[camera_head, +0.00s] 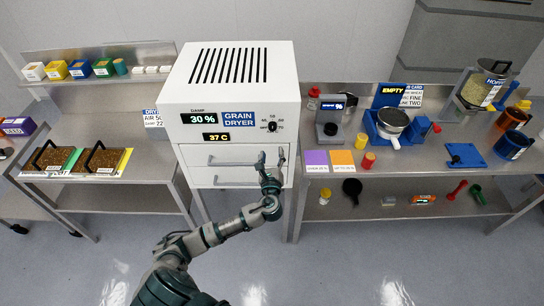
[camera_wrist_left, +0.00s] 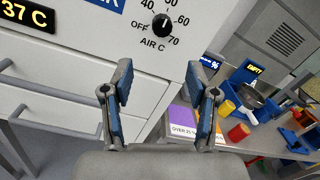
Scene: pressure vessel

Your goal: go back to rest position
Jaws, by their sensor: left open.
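My left gripper (camera_head: 270,160) is raised in front of the right side of the white grain dryer (camera_head: 238,65), just below its dial (camera_head: 272,127). In the left wrist view the left gripper (camera_wrist_left: 160,85) has its two blue-padded fingers spread apart with nothing between them. The dial (camera_wrist_left: 163,25) stands beyond the fingertips, and no finger is seen touching it. The dryer's displays read 30 % and 37 C. Two drawers with bar handles (camera_head: 225,161) sit below and look shut. My right gripper is not in view.
The right bench holds a blue device with a pan (camera_head: 392,122), purple and orange cards (camera_head: 341,161), small red and yellow pieces, and a hopper (camera_head: 484,85). The left bench holds two grain trays (camera_head: 50,157). The floor (camera_head: 370,260) in front is clear.

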